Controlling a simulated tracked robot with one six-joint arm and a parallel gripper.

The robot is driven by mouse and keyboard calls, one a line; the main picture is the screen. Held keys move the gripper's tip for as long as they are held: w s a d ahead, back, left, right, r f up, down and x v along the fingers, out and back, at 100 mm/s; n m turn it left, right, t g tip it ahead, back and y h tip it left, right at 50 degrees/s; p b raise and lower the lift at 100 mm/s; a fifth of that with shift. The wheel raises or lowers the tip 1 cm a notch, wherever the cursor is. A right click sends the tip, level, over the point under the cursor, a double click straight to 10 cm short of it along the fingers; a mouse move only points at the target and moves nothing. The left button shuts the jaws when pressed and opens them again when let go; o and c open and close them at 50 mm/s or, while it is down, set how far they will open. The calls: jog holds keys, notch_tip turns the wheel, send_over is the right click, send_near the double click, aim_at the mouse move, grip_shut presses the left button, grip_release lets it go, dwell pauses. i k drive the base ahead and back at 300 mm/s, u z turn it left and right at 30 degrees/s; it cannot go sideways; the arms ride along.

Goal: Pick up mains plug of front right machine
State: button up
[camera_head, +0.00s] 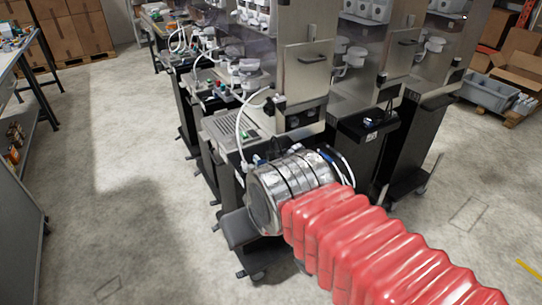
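Stainless dispensing machines stand in a row, receding to the upper left. The nearest machine (307,68) has a steel door with a handle, and a white hose (240,128) curves over its grey grille. To its right, another steel cabinet (372,85) carries a black shelf (352,128) with a small dark item and cable (372,123) on it. I cannot tell whether that item is the mains plug. My red-sleeved arm with its silver joint reaches in from the lower right and covers the lower front of the nearest machine. My gripper's fingers do not show.
A workbench (16,65) stands at the far left. Cardboard boxes (72,32) are stacked behind it. A grey crate (488,92) and open cartons (520,62) sit at the upper right. Concrete floor (125,170) is clear at left and lower right. Machine feet and castors stick out.

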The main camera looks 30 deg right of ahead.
aim_at(270, 155)
jog(key=u, duration=0.05)
jog(key=i, duration=1)
jog(key=z, duration=0.05)
